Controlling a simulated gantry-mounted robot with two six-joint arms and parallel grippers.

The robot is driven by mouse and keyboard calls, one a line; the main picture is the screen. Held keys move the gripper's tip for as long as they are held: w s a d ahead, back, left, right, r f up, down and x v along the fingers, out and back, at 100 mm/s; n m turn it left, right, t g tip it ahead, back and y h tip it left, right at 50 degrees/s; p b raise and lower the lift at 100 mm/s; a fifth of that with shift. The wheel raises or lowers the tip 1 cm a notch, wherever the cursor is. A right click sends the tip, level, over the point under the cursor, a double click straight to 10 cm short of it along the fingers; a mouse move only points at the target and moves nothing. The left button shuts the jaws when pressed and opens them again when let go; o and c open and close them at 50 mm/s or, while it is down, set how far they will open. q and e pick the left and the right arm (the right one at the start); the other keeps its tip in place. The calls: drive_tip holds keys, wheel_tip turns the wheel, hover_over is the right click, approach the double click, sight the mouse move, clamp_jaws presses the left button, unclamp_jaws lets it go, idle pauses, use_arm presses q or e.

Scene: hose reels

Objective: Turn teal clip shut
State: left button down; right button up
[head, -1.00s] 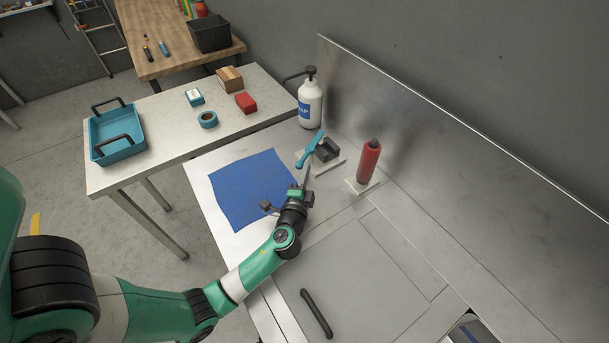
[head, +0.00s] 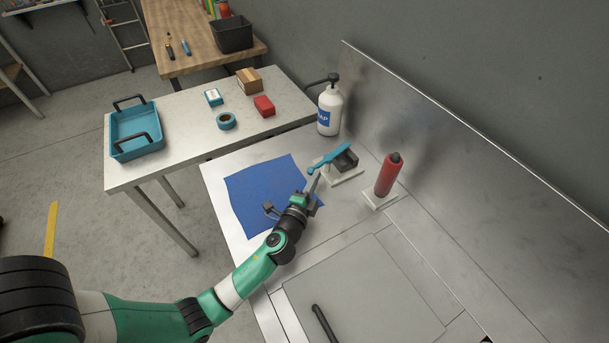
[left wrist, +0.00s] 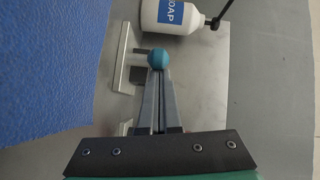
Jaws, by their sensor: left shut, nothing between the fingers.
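The teal clip (head: 331,158) is a lever with a round knob at its near left end. It lies slanted, close along the top of a dark block (head: 345,163) on a pale base plate (head: 347,177). My left gripper (head: 314,184) is shut and empty, with its fingertips just below the knob in the head view. In the left wrist view the teal knob (left wrist: 158,59) is right at the tips of the closed fingers (left wrist: 158,80); I cannot tell if they touch. The rest of the lever is hidden there. My right gripper is not in view.
A white soap bottle (head: 329,108) stands behind the clip. A red cylinder (head: 387,175) stands to its right, and a metal back panel (head: 450,150) rises behind. A blue cloth (head: 262,190) lies left of the gripper. The front of the worktop (head: 365,285) is mostly clear.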

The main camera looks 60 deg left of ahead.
use_arm(q)
drive_tip(key=shift+s+a, duration=0.35)
drive_tip(key=shift+a, duration=0.25)
drive_tip(key=shift+s+a, duration=0.2)
drive_tip(key=shift+a, duration=0.1)
use_arm(e)
drive_tip(key=shift+r, duration=0.1)
use_arm(q)
drive_tip(key=shift+s+a+f, duration=0.1)
drive_tip(key=shift+a+f, duration=0.05)
drive_tip(key=shift+f, duration=0.05)
use_arm(e)
drive_tip(key=shift+w, duration=0.1)
